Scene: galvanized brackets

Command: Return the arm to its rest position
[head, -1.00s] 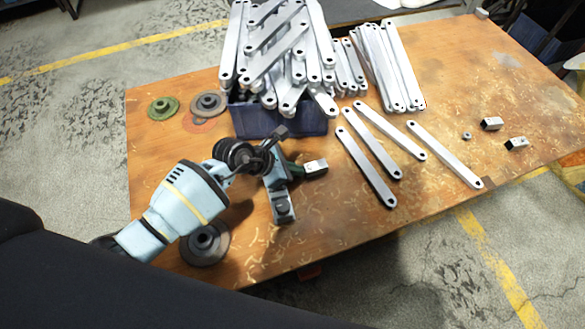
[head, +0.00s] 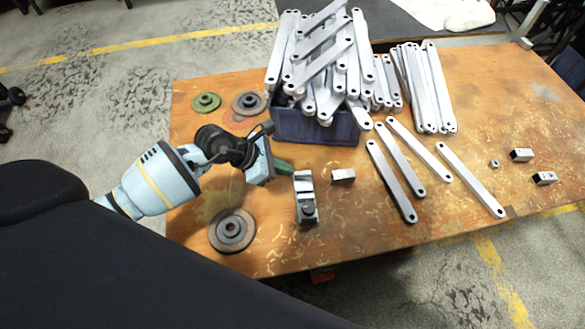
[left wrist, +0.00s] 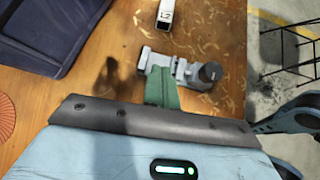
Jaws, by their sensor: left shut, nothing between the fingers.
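My left gripper (head: 285,168) comes in from the left above the wooden table (head: 370,235), its green fingers closed together with nothing between them. The closed fingers also show in the left wrist view (left wrist: 161,88). A grey metal fixture (head: 305,198) with a round knob stands just right of and in front of the fingertips in the head view. A small silver block (head: 343,175) lies apart from the gripper, right of the fixture; it also shows at the top of the left wrist view (left wrist: 166,14). My right gripper is not in view.
A dark blue bin (head: 325,128) holds a tall pile of silver bars. Several more bars lie to its right, with small blocks (head: 522,155) farther right. Grinding discs (head: 231,231) lie on the table's left side, including a green one (head: 206,102). Open floor lies left of the table.

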